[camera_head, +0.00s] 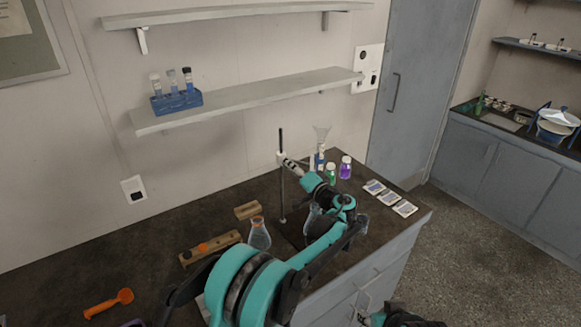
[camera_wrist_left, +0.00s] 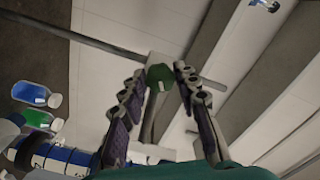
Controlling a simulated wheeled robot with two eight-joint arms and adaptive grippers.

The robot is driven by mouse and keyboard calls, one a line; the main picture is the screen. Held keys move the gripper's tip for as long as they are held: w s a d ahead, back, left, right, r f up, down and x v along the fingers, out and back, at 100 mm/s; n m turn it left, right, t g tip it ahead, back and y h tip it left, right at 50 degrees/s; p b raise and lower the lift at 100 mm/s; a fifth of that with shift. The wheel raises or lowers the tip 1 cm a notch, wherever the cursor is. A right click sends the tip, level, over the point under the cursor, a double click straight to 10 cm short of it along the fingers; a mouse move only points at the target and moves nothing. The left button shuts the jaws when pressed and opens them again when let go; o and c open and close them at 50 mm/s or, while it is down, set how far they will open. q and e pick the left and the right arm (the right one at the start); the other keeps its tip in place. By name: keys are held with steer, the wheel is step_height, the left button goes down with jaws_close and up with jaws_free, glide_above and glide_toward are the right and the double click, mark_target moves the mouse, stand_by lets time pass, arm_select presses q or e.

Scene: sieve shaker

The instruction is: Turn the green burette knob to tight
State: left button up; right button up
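The green burette knob (camera_wrist_left: 160,76) shows in the left wrist view in front of a pale clamp block on a dark rod. My left gripper (camera_wrist_left: 160,82) has its fingers apart, one on each side of the knob; I cannot tell whether they touch it. In the head view my left gripper (camera_head: 292,163) is at the clamp on the upright stand rod (camera_head: 282,188), and the knob is hidden there. The lower burette is largely hidden by my arm. Part of my right arm shows at the bottom edge; its fingers cannot be made out.
An Erlenmeyer flask (camera_head: 259,236) stands left of my left arm, near wooden blocks (camera_head: 248,210). A shelf (camera_head: 245,100) is on the wall behind.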

arm_select(q)
steer(key=c, duration=0.4)
steer(key=shift+m, duration=3.3)
steer(key=o, duration=1.1)
steer(key=shift+o, duration=0.2)
